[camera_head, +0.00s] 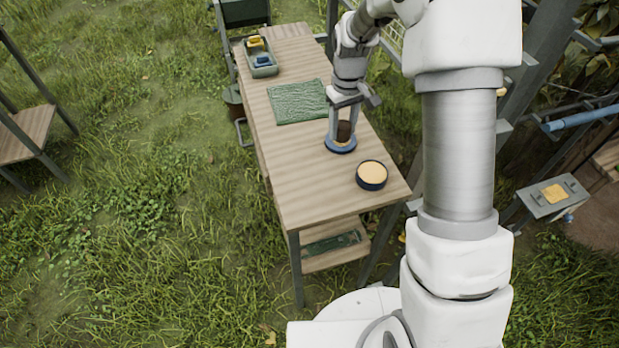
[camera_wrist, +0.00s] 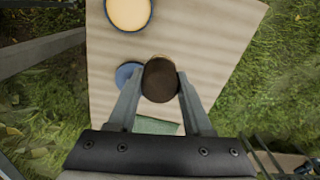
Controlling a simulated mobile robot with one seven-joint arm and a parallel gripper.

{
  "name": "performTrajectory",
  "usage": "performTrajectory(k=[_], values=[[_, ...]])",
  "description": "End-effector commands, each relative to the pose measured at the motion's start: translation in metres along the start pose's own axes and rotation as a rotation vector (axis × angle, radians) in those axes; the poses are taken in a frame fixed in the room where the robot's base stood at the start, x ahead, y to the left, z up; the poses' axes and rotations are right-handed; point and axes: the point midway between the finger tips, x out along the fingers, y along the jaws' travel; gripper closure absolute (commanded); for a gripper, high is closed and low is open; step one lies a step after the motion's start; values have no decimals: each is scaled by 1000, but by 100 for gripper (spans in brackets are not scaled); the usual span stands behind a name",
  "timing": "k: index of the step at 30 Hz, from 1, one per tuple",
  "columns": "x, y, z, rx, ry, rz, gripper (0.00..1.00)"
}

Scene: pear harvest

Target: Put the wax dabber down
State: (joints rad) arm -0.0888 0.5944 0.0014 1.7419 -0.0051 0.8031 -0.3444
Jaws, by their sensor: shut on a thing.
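My gripper (camera_head: 341,138) points down over the near half of the wooden bench (camera_head: 312,190). It is shut on the wax dabber (camera_head: 344,130), whose dark brown rounded top shows between the fingers in the wrist view (camera_wrist: 160,80). A small paler part shows at its far edge. A blue round rest (camera_head: 341,149) lies on the bench right below the fingertips; in the wrist view it shows partly behind the left finger (camera_wrist: 126,72). The dabber's lower end is hidden, so I cannot tell whether it touches the rest.
A dark blue tin of yellow wax (camera_head: 372,173) stands near the bench's front right. A green mat (camera_head: 297,102) lies behind my gripper. A grey-green tray (camera_head: 263,71) with yellow and blue items is at the far end. The front left of the bench top is clear.

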Motion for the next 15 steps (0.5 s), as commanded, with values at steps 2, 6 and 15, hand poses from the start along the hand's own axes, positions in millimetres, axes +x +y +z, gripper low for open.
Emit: performTrajectory(k=[2, 6, 15], values=[[0, 0, 0, 0, 0, 0, 100], [3, -6, 2, -1, -2, -1, 100], [39, -64, 26, -6, -5, -1, 100]])
